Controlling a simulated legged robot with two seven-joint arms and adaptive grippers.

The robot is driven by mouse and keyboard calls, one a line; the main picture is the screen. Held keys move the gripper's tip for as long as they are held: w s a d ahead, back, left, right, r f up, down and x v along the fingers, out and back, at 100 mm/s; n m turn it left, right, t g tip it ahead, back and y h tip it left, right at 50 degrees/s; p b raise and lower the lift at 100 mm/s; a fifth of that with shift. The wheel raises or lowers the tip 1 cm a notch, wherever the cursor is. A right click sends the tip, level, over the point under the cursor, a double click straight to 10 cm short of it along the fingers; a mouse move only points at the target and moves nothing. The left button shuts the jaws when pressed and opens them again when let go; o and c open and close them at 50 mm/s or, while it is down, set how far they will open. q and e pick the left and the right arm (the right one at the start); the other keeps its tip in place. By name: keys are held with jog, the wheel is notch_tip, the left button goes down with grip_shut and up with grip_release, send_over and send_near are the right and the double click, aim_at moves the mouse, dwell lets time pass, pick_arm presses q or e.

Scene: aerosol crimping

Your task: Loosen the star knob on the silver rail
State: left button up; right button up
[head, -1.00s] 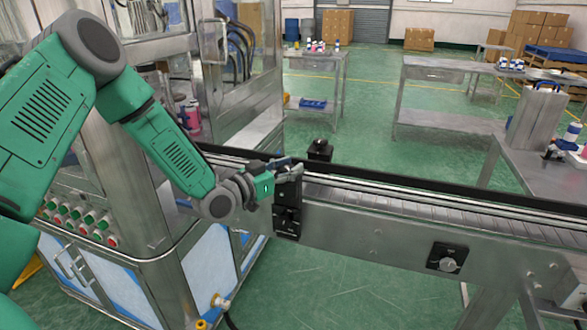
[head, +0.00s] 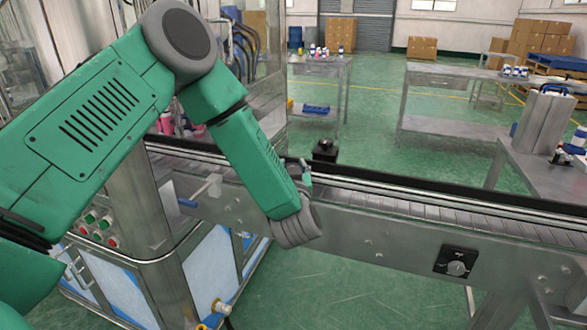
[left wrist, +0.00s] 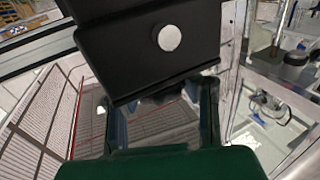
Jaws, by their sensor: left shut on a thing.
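The silver rail (head: 430,197) runs along the conveyor in the head view. In the left wrist view, the green fingers of my left gripper (left wrist: 163,112) stand on either side of a dark part (left wrist: 165,94), which appears to be the star knob and is largely covered. A black block (left wrist: 145,45) with a pale round disc lies just beyond the fingertips. The knob's star shape cannot be made out. My right gripper is in neither view.
A small black block (head: 325,150) stands at the conveyor's far side. A black dial panel (head: 456,262) sits on the conveyor's near face. A machine cabinet with push buttons (head: 98,228) is at the left. Green floor is open in front.

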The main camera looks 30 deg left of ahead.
pick_arm(q)
jog(key=shift+s+d+f+n+g+y, duration=0.1)
jog(key=shift+f+n+g+y, duration=0.15)
jog(key=shift+n+g+y, duration=0.25)
jog(key=shift+s+f+n+g+y, duration=0.1)
jog(key=shift+f+n+g+y, duration=0.1)
jog(key=shift+n+g+y, duration=0.3)
jog(key=o, duration=1.2)
jog(key=shift+c, duration=0.2)
jog(key=shift+o, duration=0.6)
jog(key=shift+d+r, duration=0.1)
jog(key=shift+d+r+y, duration=0.1)
jog(key=shift+r+y, duration=0.1)
jog(key=shift+y, duration=0.1)
jog(key=v, duration=1.2)
jog(key=shift+d, duration=0.15)
